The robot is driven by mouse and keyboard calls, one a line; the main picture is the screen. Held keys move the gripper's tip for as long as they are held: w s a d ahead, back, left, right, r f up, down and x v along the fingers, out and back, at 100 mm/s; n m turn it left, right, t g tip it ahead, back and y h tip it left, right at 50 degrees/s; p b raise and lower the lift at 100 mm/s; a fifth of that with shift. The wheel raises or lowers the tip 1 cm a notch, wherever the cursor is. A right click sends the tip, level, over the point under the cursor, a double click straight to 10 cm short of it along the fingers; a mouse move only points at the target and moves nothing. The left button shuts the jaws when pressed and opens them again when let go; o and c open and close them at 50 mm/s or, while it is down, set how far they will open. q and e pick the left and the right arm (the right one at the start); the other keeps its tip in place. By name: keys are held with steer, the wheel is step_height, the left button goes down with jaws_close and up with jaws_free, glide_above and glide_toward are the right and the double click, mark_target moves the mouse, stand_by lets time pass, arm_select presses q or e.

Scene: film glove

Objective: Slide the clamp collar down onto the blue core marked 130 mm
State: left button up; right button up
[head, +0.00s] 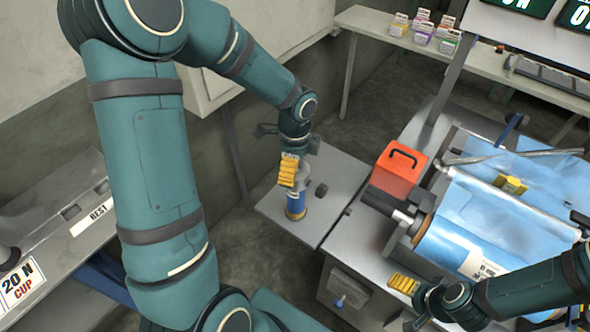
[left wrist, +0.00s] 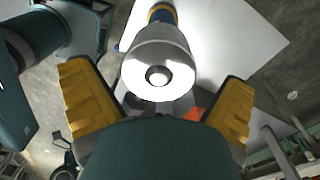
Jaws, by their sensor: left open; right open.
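The blue core (head: 296,206) stands upright on a small grey side table, with a tan band at its foot; I cannot read any marking on it. My left gripper (head: 292,171) is over it with yellow finger pads. In the left wrist view, a silver round part (left wrist: 160,62) with a central hub lies between and beyond the open yellow pads, apart from both. The blue and yellow core (left wrist: 161,13) shows behind it. I cannot tell whether the silver part is the clamp collar. My right gripper (head: 405,287) is open at the workbench's front edge.
A small dark knob (head: 321,190) is right of the core on the side table (head: 340,180). A red box (head: 399,166) and a large blue roll (head: 470,220) occupy the workbench at right. Small boxes (head: 421,28) stand on a rear shelf. A bench with signs is at left.

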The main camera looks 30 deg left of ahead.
arm_select(q)
step_height(320, 180, up, 10)
stand_by(0.3)
steer(key=shift+w+f, duration=0.1)
stand_by(0.3)
